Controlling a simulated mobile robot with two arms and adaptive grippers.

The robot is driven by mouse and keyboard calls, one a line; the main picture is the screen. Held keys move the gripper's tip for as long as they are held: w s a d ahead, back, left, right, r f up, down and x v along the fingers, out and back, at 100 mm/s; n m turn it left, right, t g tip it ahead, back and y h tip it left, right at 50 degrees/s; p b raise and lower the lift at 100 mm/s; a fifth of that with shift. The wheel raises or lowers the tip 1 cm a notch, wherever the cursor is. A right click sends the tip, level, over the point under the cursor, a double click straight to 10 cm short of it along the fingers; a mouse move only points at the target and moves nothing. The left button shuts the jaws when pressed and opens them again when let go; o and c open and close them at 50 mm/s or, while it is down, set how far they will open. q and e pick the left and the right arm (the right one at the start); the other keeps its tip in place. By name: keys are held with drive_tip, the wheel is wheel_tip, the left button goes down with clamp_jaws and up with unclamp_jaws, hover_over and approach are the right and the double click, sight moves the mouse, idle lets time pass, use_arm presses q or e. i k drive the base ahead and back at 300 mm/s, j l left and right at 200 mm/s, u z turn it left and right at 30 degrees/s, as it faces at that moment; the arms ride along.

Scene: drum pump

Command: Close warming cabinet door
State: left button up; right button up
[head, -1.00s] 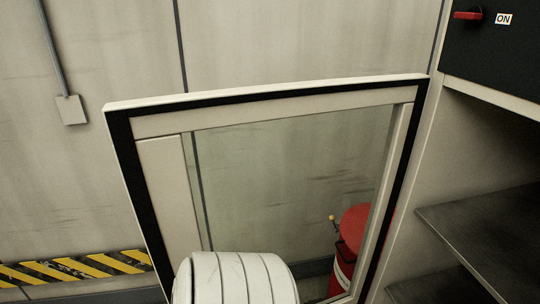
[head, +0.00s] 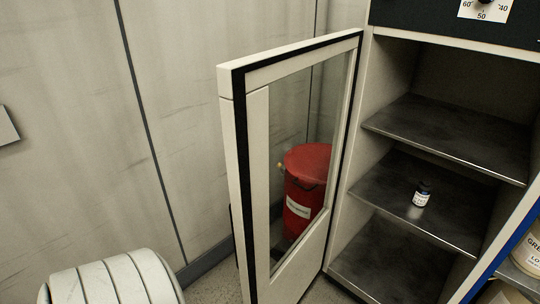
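The warming cabinet door (head: 233,150) stands wide open in the head view, swung out to the left of the cabinet. It has a pale frame, a black seal and a glass pane. The cabinet (head: 342,180) is on the right, its inside showing dark shelves (head: 450,140). A segmented white part of my own arm shows at the lower left, apart from the door in the picture. Neither gripper is in view.
A small dark-capped bottle (head: 421,196) stands on a cabinet shelf. A red drum (head: 303,180) shows through the door glass. A dial panel (head: 485,10) is above the opening. Labelled containers (head: 526,250) stand by a blue-edged rack (head: 510,240) at the lower right.

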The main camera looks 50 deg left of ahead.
sight(243, 89)
drive_tip(key=j, duration=0.45)
drive_tip(key=k+j+z, duration=0.1)
drive_tip(key=j, duration=0.3)
drive_tip(key=k+j, duration=0.1)
drive_tip(key=j, duration=0.35)
drive_tip(key=k+j+z, duration=0.15)
drive_tip(key=j, duration=1.1)
drive_tip(key=i+j, duration=0.1)
drive_tip(key=j, duration=0.35)
drive_tip(key=l+z, duration=0.05)
